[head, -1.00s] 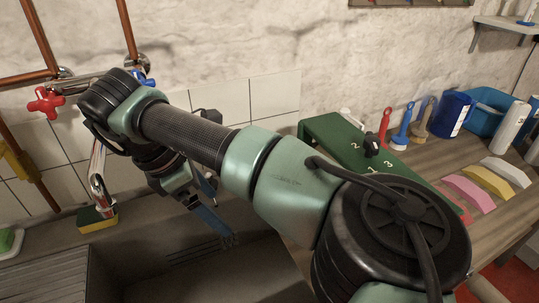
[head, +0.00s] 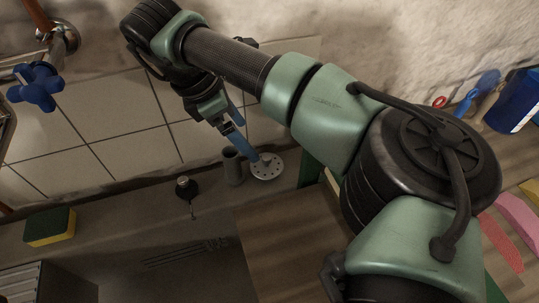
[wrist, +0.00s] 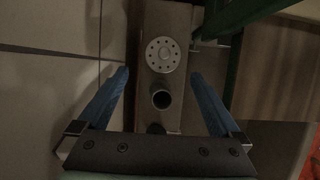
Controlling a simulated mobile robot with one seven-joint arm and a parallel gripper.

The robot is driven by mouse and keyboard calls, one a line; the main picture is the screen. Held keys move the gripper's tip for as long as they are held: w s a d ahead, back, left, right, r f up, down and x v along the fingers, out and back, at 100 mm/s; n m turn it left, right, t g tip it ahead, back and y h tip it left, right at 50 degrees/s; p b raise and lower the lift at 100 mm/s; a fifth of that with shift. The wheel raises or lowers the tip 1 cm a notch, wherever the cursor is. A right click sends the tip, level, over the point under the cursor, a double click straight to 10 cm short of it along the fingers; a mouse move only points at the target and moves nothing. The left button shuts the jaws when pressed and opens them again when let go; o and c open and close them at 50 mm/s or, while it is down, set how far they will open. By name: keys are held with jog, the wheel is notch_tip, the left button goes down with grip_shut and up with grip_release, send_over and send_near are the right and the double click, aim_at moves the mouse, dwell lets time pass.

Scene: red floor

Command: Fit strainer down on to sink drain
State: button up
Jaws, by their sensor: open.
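The strainer (head: 267,172) is a pale round metal disc with a ring of small holes. It lies on the ledge behind the sink and also shows in the wrist view (wrist: 162,54). My gripper (head: 246,147) is above the ledge in the head view, its blue fingers pointing down near the strainer. In the wrist view my gripper (wrist: 160,73) is open and empty, its fingers apart on either side of the ledge line. The strainer lies just beyond the fingertips. The sink (head: 180,280) is at the lower left; its drain hole is not visible.
A grey hollow cylinder (head: 232,167) stands right beside the strainer, also between the fingers in the wrist view (wrist: 161,99). A dark plug-like item (head: 186,187) and a sponge (head: 49,227) sit farther left. Tiled wall (head: 130,122) rises behind. Wooden counter (head: 285,245) is at right.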

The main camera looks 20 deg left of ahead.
aim_at(264, 162)
jog(key=x, duration=1)
jog(key=shift+s+d+p, duration=0.15)
jog(key=shift+s+p, duration=0.15)
jog(key=shift+s, duration=0.05)
jog(key=c, duration=1.1)
